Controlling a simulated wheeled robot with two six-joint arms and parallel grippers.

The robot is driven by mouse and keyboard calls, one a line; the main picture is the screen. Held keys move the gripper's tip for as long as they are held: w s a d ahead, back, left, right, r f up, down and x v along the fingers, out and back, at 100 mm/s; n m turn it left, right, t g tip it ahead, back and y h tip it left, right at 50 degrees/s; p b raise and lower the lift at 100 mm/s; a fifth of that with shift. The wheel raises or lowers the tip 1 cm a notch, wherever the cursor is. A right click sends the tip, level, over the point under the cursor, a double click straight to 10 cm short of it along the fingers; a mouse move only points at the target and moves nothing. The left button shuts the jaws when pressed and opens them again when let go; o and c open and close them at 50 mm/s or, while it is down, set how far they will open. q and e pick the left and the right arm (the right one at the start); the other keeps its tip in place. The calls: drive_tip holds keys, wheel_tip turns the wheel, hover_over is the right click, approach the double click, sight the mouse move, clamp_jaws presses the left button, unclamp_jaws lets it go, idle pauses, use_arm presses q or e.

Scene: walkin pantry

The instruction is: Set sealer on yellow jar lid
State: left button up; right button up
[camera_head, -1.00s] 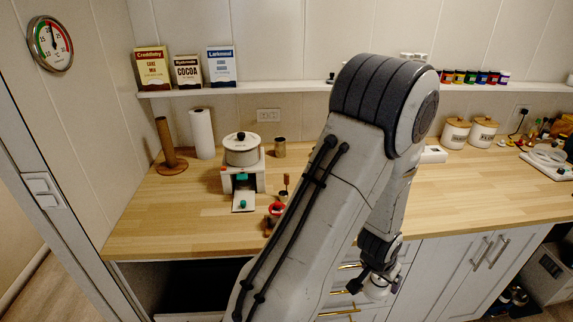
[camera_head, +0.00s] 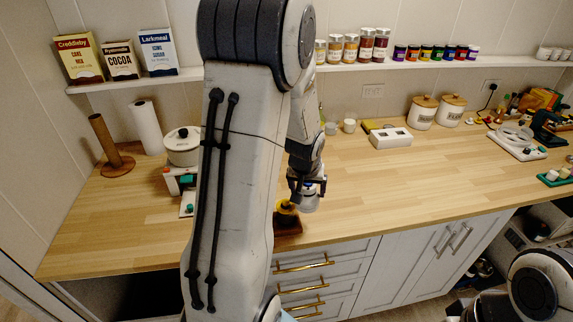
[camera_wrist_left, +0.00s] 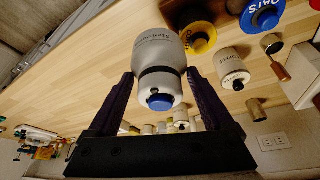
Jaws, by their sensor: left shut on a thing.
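My left gripper (camera_head: 307,184) is shut on the sealer (camera_head: 309,203), a silver-grey rounded cylinder, above the front part of the counter. In the left wrist view the sealer (camera_wrist_left: 160,62) sits between the two dark fingers, with a blue knob on its near end. The yellow jar lid (camera_head: 286,207) shows just left of the sealer in the head view, partly hidden by my arm. In the wrist view the yellow lid (camera_wrist_left: 204,40) is right of the sealer and looks apart from it. My right gripper is out of view.
In the wrist view a blue-topped OATS container (camera_wrist_left: 264,16) and a white canister (camera_wrist_left: 233,69) stand near the yellow lid. A white box (camera_head: 390,138) stands farther back.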

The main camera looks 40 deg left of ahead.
sight(286, 201)
use_arm(q)
drive_tip(key=s+a+r+n+y, duration=0.1)
drive_tip(key=s+a+r+n, duration=0.1)
drive_tip(key=a+r, duration=0.3)
drive_tip(key=shift+a+f+b, duration=0.25)
drive_tip(key=shift+f+b, duration=1.05)
drive_tip(key=shift+f, duration=0.5)
drive_tip(key=shift+a+f+b, duration=0.2)
drive_tip(key=shift+f+b, duration=1.05)
drive_tip(key=shift+f, duration=0.5)
drive_tip(key=shift+d+b, duration=0.1)
drive_tip(key=shift+b, duration=0.25)
drive_tip(key=shift+f+b, duration=0.8)
drive_tip(key=shift+f, duration=0.1)
drive_tip(key=o, duration=1.4)
drive_tip(key=shift+s+g, duration=0.1)
drive_tip(key=shift+g, duration=0.2)
drive_tip(key=shift+c, duration=0.2)
drive_tip(key=shift+r, duration=0.2)
